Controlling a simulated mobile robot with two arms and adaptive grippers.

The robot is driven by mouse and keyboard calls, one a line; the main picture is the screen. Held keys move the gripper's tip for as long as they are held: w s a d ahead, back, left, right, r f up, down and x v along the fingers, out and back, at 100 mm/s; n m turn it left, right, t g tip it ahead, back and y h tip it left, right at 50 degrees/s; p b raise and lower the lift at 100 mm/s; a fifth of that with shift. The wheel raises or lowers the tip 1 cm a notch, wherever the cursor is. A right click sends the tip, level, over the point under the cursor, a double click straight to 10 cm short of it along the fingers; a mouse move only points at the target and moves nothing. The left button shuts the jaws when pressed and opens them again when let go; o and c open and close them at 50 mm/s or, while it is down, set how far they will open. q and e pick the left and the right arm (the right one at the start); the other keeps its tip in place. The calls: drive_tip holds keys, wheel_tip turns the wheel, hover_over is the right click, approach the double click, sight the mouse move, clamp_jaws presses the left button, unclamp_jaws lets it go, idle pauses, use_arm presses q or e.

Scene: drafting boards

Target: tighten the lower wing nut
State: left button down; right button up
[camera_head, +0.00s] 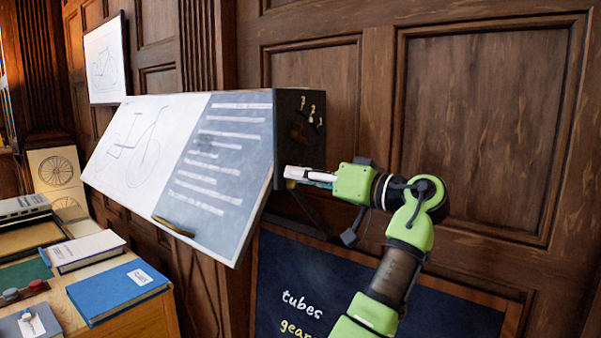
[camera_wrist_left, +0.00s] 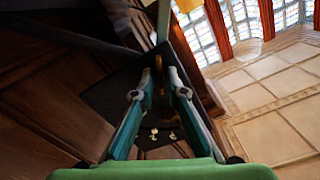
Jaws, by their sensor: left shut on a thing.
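The drawing board (camera_head: 222,160) is tilted and has a dark side plate (camera_head: 290,150) at its right end. My left gripper (camera_head: 300,174) is at the lower part of this plate, its fingers pointing left. It is shut on a small brass piece (camera_head: 291,184), which appears to be the lower wing nut; the fingers hide most of it. In the left wrist view the brass piece (camera_wrist_left: 158,64) shows between the fingertips (camera_wrist_left: 159,76). A darker brass piece (camera_head: 297,133), perhaps the upper wing nut, sits higher on the plate. My right gripper is not in view.
Small pale brass hooks or pegs (camera_head: 311,114) stick out near the plate's top; two small ones show in the left wrist view (camera_wrist_left: 154,134). A dark chalkboard (camera_head: 400,300) stands below my arm. A blue book (camera_head: 118,290) lies on the cabinet at left. Wood panelling is behind.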

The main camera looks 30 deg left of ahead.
use_arm(q)
drive_tip(key=m+p, duration=0.5)
drive_tip(key=m, duration=0.6)
drive_tip(key=shift+w+f, duration=0.1)
idle(0.5)
drive_tip(key=c, duration=2)
unclamp_jaws()
drive_tip(key=shift+f, duration=0.1)
drive_tip(key=shift+c, duration=0.2)
drive_tip(key=d, duration=1.2)
drive_tip(key=shift+s, duration=0.4)
drive_tip(key=shift+f, duration=0.1)
